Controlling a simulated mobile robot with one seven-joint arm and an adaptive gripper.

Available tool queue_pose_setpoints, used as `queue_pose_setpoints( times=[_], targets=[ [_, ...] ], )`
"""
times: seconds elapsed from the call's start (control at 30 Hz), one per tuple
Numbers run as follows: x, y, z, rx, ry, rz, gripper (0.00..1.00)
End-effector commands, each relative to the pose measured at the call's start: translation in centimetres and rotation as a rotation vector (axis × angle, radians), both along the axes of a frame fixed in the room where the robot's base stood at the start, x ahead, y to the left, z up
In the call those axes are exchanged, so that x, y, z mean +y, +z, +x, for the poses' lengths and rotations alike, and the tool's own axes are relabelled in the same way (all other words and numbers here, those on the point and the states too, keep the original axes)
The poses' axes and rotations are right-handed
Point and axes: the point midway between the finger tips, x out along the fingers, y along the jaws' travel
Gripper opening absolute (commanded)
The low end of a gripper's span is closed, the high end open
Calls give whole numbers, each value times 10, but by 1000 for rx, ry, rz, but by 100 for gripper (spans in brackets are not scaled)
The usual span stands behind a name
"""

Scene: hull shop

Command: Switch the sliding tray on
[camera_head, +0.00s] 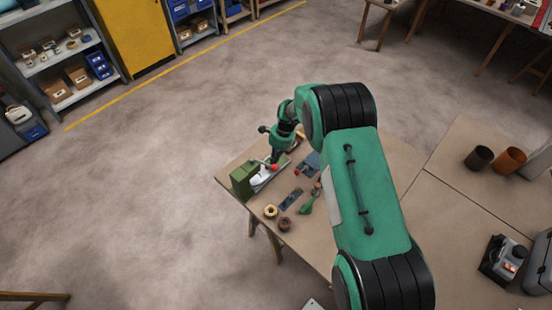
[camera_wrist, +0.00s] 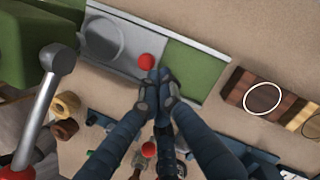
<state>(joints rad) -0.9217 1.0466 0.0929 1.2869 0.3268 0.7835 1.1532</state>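The sliding tray is a grey plate (camera_wrist: 118,38) with a round ring mark, on a green base (camera_wrist: 195,68). In the head view the pale tray (camera_head: 262,178) sits beside a green block (camera_head: 242,181) at the table's left corner. A red ball (camera_wrist: 147,61) shows at the tray's edge; a red ball also shows in the head view (camera_head: 274,167). My gripper (camera_wrist: 158,75) has its dark blue fingertips together just beside this ball; I see nothing between them. I cannot tell whether they touch the ball. In the head view my gripper (camera_head: 273,157) is over the tray.
A grey lever with a ball joint (camera_wrist: 60,57) stands left of the fingers, close by. Another red ball (camera_wrist: 148,148) shows below, between the fingers. A striped wooden block (camera_wrist: 268,98) lies at right. Rings (camera_head: 270,211) and small tools lie nearby. Pots (camera_head: 510,160) stand farther right.

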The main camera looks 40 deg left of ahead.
Motion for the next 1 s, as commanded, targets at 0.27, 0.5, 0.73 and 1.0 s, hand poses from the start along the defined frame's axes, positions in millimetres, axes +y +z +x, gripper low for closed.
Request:
queue_pose_setpoints(
  times=[0.27,0.5,0.73,1.0],
  targets=[
    [0,0,1,0,0,0,0],
    [-6,1,11,0,-2,0,0],
    [-19,5,38,-1,-2,0,0],
    [-23,55,46,-1,-1,2,0]
  ],
)
